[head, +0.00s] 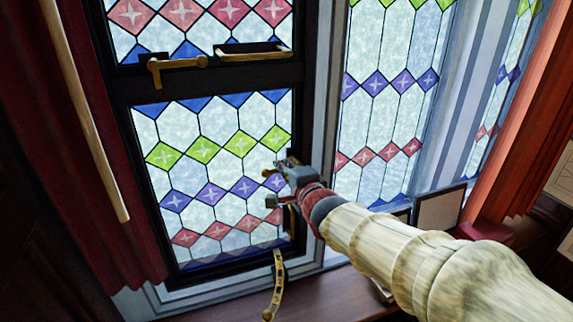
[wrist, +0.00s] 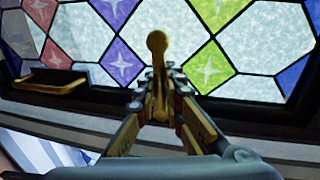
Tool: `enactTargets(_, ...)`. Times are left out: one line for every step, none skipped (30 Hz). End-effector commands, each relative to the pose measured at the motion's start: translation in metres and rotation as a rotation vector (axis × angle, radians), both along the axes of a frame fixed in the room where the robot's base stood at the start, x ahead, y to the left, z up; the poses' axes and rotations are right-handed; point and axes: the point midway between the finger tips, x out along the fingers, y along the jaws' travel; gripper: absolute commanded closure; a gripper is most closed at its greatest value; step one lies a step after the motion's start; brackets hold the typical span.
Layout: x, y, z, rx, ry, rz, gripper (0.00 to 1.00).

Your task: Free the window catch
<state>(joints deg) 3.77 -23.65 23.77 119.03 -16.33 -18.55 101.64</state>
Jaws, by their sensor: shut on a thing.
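The lower stained-glass window (head: 212,180) stands in a dark frame in the head view and looks closed. My gripper (head: 279,184) is at the right side of this window, beside the frame's right upright. In the wrist view my gripper (wrist: 158,108) has its two fingers closed around a brass lever with a round knob, the window catch (wrist: 157,45). The knob sticks out beyond the fingertips, in front of the glass. The catch's base is hidden by the fingers. In the head view the gripper covers the catch.
A brass lever (head: 178,63) and a brass bar handle (head: 252,54) sit on the crossbar above. A perforated brass stay (head: 279,285) hangs over the wooden sill (head: 325,296). Dark red curtain (head: 95,130) and a pale rod (head: 85,110) are left. Small framed panels (head: 438,210) stand right.

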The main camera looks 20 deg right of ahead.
Motion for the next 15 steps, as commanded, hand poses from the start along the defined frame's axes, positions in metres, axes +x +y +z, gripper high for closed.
enactTargets(-0.0001, -0.0003, -0.0005, 0.006, 0.003, -0.001, 1.00)
enactTargets(-0.0001, -0.0002, -0.0006, 0.008, 0.003, -0.001, 1.00)
enactTargets(-0.0002, -0.0001, -0.0008, 0.012, 0.003, -0.002, 1.00)
enactTargets(-0.0001, 0.0000, -0.0009, 0.013, 0.003, -0.002, 1.00)
enactTargets(-0.0001, -0.0001, -0.0011, 0.014, 0.003, -0.001, 1.00)
enactTargets(-0.0001, -0.0001, -0.0012, 0.015, 0.003, -0.001, 1.00)
enactTargets(-0.0001, -0.0001, -0.0014, 0.015, 0.003, -0.001, 1.00)
enactTargets(-0.0001, -0.0001, -0.0015, 0.015, 0.003, -0.001, 1.00)
enactTargets(-0.0001, -0.0001, -0.0015, 0.015, 0.003, -0.001, 1.00)
enactTargets(-0.0001, -0.0001, -0.0016, 0.015, 0.003, -0.001, 1.00)
enactTargets(-0.0001, -0.0001, -0.0016, 0.015, 0.003, -0.001, 1.00)
enactTargets(-0.0001, -0.0001, -0.0017, 0.015, 0.003, -0.001, 1.00)
enactTargets(-0.0001, -0.0001, -0.0017, 0.015, 0.003, -0.001, 1.00)
enactTargets(-0.0001, -0.0001, -0.0017, 0.015, 0.003, -0.001, 1.00)
enactTargets(-0.0001, -0.0001, -0.0017, 0.014, 0.003, -0.001, 0.89)
